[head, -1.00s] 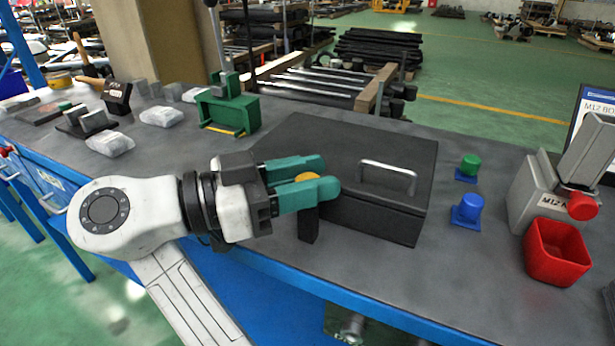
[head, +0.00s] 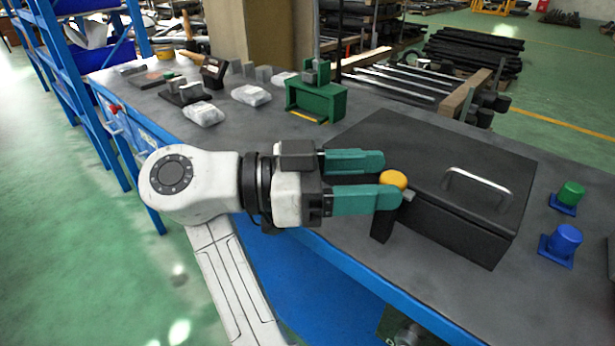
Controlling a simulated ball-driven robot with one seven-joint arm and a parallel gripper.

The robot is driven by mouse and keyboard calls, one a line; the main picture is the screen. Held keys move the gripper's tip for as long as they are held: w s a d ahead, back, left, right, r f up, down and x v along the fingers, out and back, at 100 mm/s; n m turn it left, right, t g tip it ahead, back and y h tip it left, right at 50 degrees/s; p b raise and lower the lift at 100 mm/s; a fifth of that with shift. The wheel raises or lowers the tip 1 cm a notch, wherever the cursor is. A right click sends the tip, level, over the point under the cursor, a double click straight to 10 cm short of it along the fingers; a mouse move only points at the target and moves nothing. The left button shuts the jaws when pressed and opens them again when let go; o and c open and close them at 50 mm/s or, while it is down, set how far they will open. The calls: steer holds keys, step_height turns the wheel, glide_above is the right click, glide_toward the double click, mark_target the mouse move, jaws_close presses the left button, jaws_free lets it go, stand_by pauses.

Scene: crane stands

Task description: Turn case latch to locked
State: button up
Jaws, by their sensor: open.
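The black case (head: 450,220) lies closed on the workbench, with a silver handle (head: 478,185) on its lid. The case latch shows as a round yellow knob (head: 394,180) at the case's left front, above a dark post (head: 382,225). A small grey piece sticks out beside the knob; I cannot tell the latch's turn position. My gripper (head: 388,177) has two green fingers, open and spread apart, pointing right. The knob is at the fingertips, not enclosed deep between them. The lower fingertip overlaps the knob's lower edge; I cannot tell whether they touch.
Green (head: 570,195) and blue (head: 562,243) knobs on blue bases stand right of the case. A green fixture (head: 316,100) stands behind it. Wrapped packets (head: 203,114) and small blocks lie at the left back. The blue bench edge (head: 345,270) runs along the front.

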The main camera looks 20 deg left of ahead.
steer(key=v, duration=0.7)
steer(key=shift+a+b, duration=0.25)
steer(key=shift+b, duration=0.05)
steer(key=shift+s, duration=0.15)
